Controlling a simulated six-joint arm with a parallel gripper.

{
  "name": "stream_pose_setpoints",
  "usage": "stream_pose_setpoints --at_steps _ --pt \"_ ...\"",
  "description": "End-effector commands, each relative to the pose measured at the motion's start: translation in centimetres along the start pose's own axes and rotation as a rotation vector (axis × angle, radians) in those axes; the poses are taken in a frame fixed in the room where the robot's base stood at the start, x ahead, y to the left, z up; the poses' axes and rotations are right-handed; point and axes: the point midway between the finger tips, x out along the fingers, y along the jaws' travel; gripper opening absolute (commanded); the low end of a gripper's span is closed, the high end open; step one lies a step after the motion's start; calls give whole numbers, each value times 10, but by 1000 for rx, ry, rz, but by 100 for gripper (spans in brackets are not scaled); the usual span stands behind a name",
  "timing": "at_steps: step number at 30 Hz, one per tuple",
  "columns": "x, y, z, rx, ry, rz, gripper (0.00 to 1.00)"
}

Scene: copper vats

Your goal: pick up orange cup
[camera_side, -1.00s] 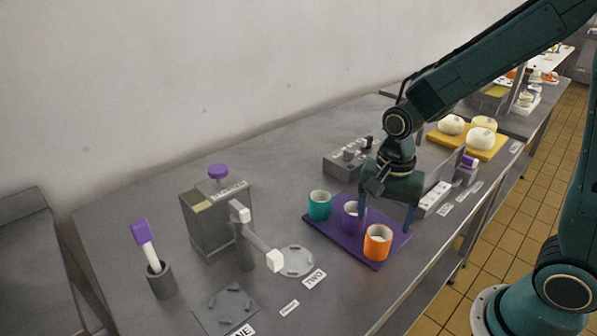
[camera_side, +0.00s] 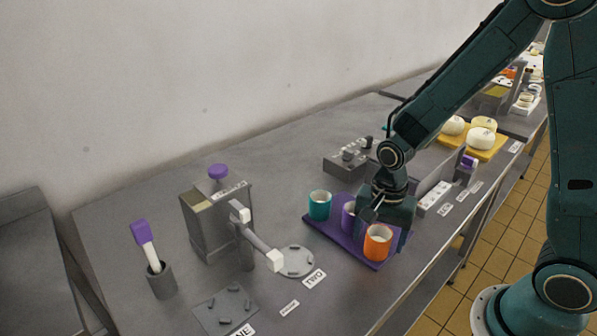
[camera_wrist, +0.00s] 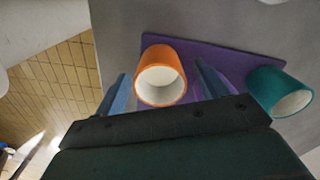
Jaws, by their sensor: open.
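The orange cup (camera_side: 378,242) stands upright on the near right part of the purple tray (camera_side: 340,236). My gripper (camera_side: 382,232) is low over the tray, just behind the orange cup in the side view. In the wrist view the orange cup (camera_wrist: 161,76) lies ahead between the two open blue fingers of my gripper (camera_wrist: 160,88), one finger on each side. The side view does not clearly show whether either finger touches it. My gripper is open.
On the same tray stand a teal cup (camera_side: 319,204) and a purple cup (camera_side: 349,215), which my gripper partly hides. Grey blocks stand behind. A dispenser (camera_side: 215,220) with a purple knob is to the left. The table's front edge is close on the right.

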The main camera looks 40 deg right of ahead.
Motion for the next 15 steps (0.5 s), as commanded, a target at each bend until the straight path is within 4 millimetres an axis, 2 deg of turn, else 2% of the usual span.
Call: stream_pose_setpoints --at_steps 6,15 --pt "16 0 0 -1 1 3 72" --pt "19 0 0 -1 2 1 72"
